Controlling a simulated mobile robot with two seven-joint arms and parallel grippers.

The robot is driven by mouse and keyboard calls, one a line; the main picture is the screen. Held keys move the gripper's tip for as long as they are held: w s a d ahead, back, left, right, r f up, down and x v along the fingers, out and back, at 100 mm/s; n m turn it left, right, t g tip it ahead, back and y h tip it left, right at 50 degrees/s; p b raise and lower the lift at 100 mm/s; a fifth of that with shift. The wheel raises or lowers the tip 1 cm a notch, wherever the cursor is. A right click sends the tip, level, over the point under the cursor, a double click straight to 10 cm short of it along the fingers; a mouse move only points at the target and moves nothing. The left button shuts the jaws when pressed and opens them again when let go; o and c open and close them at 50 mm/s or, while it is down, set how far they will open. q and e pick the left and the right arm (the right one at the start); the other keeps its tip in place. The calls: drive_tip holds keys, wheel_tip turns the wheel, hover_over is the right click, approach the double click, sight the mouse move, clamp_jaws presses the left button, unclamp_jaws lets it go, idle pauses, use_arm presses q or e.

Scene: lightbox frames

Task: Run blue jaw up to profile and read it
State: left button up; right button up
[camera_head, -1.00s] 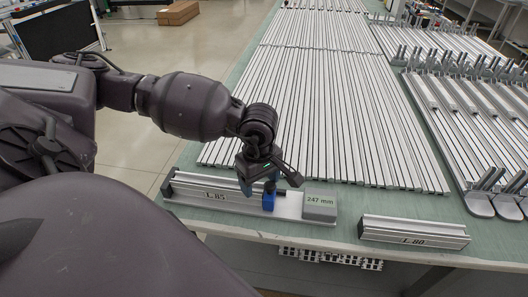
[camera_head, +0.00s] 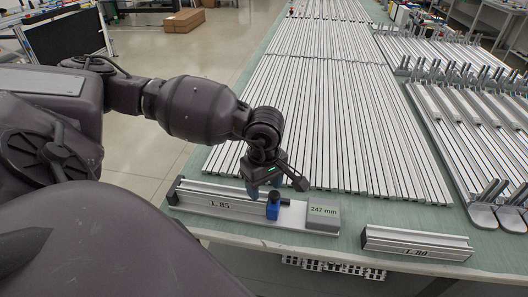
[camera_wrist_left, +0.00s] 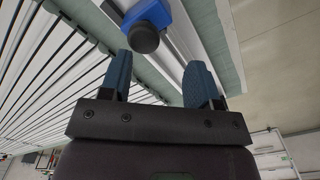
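The blue jaw (camera_head: 273,208) with its black knob sits on the silver measuring rail at the right end of the profile marked L 85 (camera_head: 215,201). I cannot tell whether jaw and profile touch. A grey readout block (camera_head: 323,212) at the rail's right end shows "247 mm". My left gripper (camera_head: 262,190) is open and empty, just behind and left of the jaw's knob. In the left wrist view, its two blue fingertips (camera_wrist_left: 160,82) are wide apart, and the blue jaw (camera_wrist_left: 153,12) lies beyond them. My right gripper is out of view.
A second profile marked L 80 (camera_head: 416,243) lies to the right near the table's front edge. Rows of long silver profiles (camera_head: 320,120) fill the table behind. Grey racks (camera_head: 480,130) with upright posts stand at the right.

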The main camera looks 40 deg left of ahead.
use_arm(q)
drive_tip(key=shift+w+r+p, duration=0.1)
drive_tip(key=shift+r+p, duration=0.25)
drive_tip(key=shift+r, duration=1.05)
wheel_tip(320, 180, up, 8)
drive_tip(key=p, duration=0.4)
drive_tip(key=shift+f, duration=0.15)
drive_tip(key=shift+b, duration=0.35)
